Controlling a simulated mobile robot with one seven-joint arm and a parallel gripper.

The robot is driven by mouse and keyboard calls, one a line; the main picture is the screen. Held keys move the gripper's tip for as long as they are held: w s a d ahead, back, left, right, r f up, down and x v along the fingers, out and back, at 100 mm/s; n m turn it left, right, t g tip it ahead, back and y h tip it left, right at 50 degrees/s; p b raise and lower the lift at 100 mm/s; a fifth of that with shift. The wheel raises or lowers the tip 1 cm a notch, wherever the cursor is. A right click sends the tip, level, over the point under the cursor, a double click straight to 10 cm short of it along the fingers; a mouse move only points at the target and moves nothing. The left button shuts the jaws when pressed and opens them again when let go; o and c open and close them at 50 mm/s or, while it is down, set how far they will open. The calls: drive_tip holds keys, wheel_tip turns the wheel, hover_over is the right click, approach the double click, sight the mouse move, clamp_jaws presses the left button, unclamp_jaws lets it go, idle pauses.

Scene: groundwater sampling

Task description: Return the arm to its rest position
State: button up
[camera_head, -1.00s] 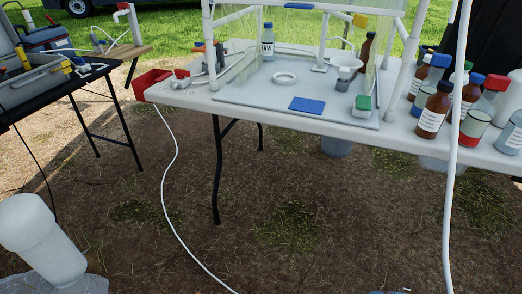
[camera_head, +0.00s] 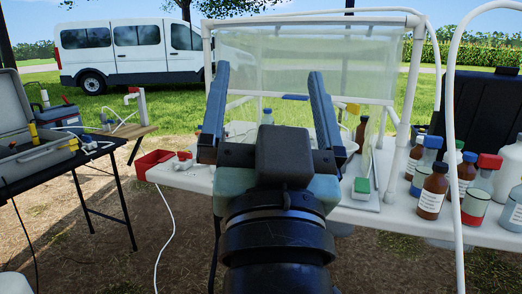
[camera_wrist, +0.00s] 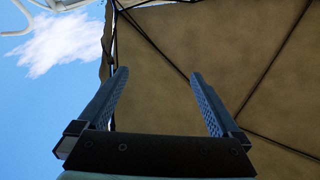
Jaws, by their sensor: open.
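My gripper (camera_head: 268,85) stands raised in the middle of the head view, in front of the white sampling table (camera_head: 350,215). Its two blue-grey fingers point up and are spread wide apart with nothing between them. In the wrist view my gripper (camera_wrist: 158,80) is also open and empty, with a tan canopy and blue sky beyond. My gripper and wrist hide much of the table's middle in the head view.
A PVC frame with clear sheeting (camera_head: 305,60) stands on the table behind my gripper. Brown bottles (camera_head: 432,192) and other containers crowd the table's right side. A red bin (camera_head: 153,163) is at its left corner. A dark side table (camera_head: 60,155) holds a grey case (camera_head: 35,110). A white hose hangs at right.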

drive_tip(key=s+r+n+t+p, duration=0.2)
drive_tip(key=s+r+t+p, duration=0.1)
drive_tip(key=s+r, duration=0.55)
wheel_tip(320, 180, up, 32)
drive_tip(key=w+a+p, duration=0.1)
drive_tip(key=p, duration=3)
drive_tip(key=shift+w+r, duration=0.25)
drive_tip(key=shift+w, duration=0.15)
drive_tip(key=shift+c, duration=0.3)
